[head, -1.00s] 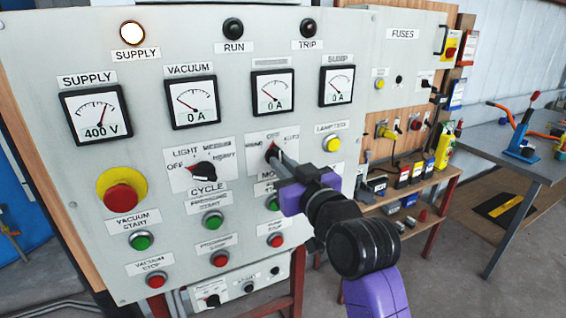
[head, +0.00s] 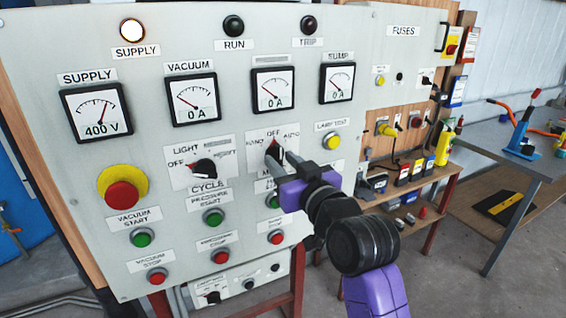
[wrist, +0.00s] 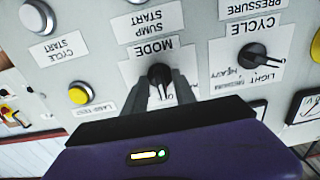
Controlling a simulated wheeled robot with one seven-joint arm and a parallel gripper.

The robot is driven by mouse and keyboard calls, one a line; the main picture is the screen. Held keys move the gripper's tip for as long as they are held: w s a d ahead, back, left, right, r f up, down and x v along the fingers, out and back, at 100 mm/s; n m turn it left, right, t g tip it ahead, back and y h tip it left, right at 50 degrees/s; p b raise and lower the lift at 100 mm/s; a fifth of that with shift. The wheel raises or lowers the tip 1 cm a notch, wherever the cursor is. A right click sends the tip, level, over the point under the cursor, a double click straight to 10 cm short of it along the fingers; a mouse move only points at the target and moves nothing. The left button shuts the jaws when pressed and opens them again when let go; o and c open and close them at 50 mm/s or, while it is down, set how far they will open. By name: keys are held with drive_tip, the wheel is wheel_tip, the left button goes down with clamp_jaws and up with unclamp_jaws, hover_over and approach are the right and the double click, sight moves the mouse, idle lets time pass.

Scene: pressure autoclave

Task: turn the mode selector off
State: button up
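The mode selector (head: 274,148) is a black rotary knob with a red pointer mark, on a white plate lettered for hand, off and auto. Its pointer stands about upright, toward the OFF lettering. My gripper (head: 277,156) reaches it from the lower right, with one finger on each side of the knob. In the wrist view the knob (wrist: 160,73) sits upside down under the MODE label, between the two fingertips of my gripper (wrist: 161,82), which appear closed on its sides. The fingers hide part of the plate and its lettering.
The light/cycle selector (head: 206,168) is left of the mode selector. The yellow lamp test button (head: 331,140) is to the right. Green (head: 272,201) and red (head: 276,238) buttons sit below, close to my gripper. A red emergency button (head: 122,194) is at far left.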

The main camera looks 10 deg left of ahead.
drive_tip(key=b+v, duration=0.2)
drive_tip(key=v, duration=0.5)
drive_tip(key=shift+s+d, duration=0.25)
drive_tip(key=shift+s, duration=0.1)
